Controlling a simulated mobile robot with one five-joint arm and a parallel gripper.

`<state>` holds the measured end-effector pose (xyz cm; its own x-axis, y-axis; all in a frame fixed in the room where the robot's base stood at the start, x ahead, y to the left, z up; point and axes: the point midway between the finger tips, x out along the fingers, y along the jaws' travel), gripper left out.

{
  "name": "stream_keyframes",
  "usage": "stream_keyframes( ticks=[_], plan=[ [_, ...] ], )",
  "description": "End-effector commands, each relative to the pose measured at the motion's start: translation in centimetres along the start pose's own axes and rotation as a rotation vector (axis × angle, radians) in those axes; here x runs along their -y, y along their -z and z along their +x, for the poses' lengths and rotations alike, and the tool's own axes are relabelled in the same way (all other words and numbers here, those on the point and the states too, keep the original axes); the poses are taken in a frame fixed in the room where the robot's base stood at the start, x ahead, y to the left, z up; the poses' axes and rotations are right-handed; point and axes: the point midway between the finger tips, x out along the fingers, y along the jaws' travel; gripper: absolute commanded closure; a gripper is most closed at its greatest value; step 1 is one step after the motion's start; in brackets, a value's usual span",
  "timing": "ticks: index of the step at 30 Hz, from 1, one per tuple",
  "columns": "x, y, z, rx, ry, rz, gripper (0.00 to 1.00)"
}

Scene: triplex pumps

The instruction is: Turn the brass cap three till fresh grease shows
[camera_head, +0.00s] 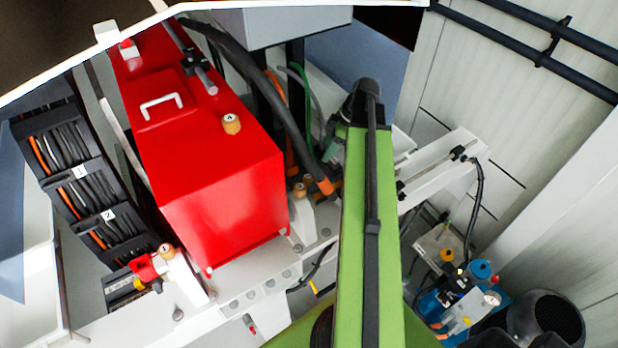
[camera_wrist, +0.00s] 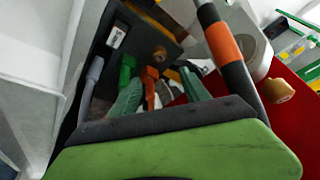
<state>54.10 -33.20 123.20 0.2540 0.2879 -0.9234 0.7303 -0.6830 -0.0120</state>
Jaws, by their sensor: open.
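Several brass caps show in the head view. One marked cap (camera_head: 231,123) sits on top of the red housing (camera_head: 225,190). Another (camera_head: 165,251) sits at the lower left on a white fitting beside a red part. A smaller one (camera_head: 299,189) is low by the housing's right side, close to my arm. I cannot read a three on any of them. In the wrist view, a brass cap (camera_wrist: 277,91) lies right of my gripper (camera_wrist: 161,92), and another brass piece (camera_wrist: 160,54) is beyond it. My gripper's greenish fingers are apart, with nothing clearly held. No grease is discernible.
A black hose with an orange band (camera_wrist: 222,45) passes close to the right finger. Orange and green cables (camera_head: 303,90) run behind my arm. A black cable rack (camera_head: 75,175) stands left; a blue pump unit (camera_head: 460,300) is lower right.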

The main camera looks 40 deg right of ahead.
Motion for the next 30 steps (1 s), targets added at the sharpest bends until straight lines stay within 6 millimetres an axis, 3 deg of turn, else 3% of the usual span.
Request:
stream_keyframes(
  ticks=[1, 3, 18, 24, 30],
  plan=[
    [0.0, -0.4, 2.0, 0.000, 0.001, -0.002, 0.45],
    [0.0, -0.5, 3.7, 0.000, 0.001, -0.003, 0.45],
    [0.0, -0.4, 14.1, 0.000, 0.001, -0.004, 0.45],
    [0.0, -0.1, 15.8, 0.001, 0.001, -0.003, 0.45],
    [0.0, 0.0, 15.9, 0.001, 0.001, -0.003, 0.45]
  ],
)
